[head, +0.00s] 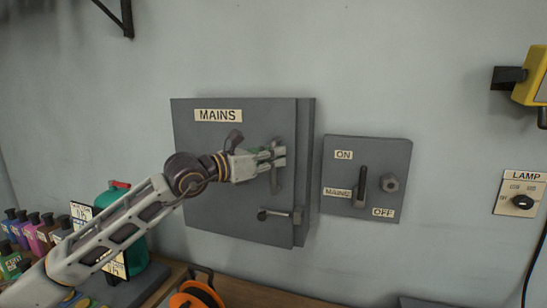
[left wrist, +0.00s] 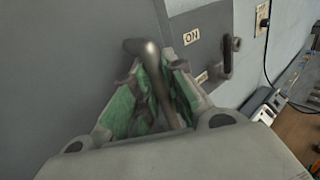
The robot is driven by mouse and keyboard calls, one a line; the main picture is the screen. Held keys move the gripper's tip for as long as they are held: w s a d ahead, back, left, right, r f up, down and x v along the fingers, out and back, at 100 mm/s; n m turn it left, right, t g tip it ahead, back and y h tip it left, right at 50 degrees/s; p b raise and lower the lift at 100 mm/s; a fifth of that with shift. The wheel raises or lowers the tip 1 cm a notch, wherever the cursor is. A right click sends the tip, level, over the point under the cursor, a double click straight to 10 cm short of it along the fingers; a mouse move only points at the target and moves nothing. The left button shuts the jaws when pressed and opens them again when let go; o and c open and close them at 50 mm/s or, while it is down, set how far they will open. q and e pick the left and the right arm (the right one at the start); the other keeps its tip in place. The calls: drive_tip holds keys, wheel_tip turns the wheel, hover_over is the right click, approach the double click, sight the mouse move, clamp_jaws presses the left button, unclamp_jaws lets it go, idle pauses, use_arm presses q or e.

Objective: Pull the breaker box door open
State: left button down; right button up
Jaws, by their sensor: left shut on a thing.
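The grey breaker box door (head: 215,170) carries a MAINS label and is mounted on the wall. It looks shut or nearly shut; I cannot tell if there is a small gap at its right edge. An upright bar handle (head: 275,180) sits near that edge. My left gripper (head: 272,159) is shut on the handle, reaching in from the left across the door's front. In the left wrist view the handle (left wrist: 150,62) passes between the green-padded fingers (left wrist: 160,90). A horizontal latch lever (head: 280,214) is below the handle. My right gripper is out of view.
A grey switch panel (head: 348,205) with a black lever is close to the box's right side. A LAMP switch (head: 518,195) is farther right. On the bench below are an orange cable reel (head: 197,297), a green canister (head: 137,250) and several small coloured bottles at left.

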use_arm(q)
drive_tip(key=shift+s+a, duration=0.15)
drive_tip(key=shift+s, duration=0.1)
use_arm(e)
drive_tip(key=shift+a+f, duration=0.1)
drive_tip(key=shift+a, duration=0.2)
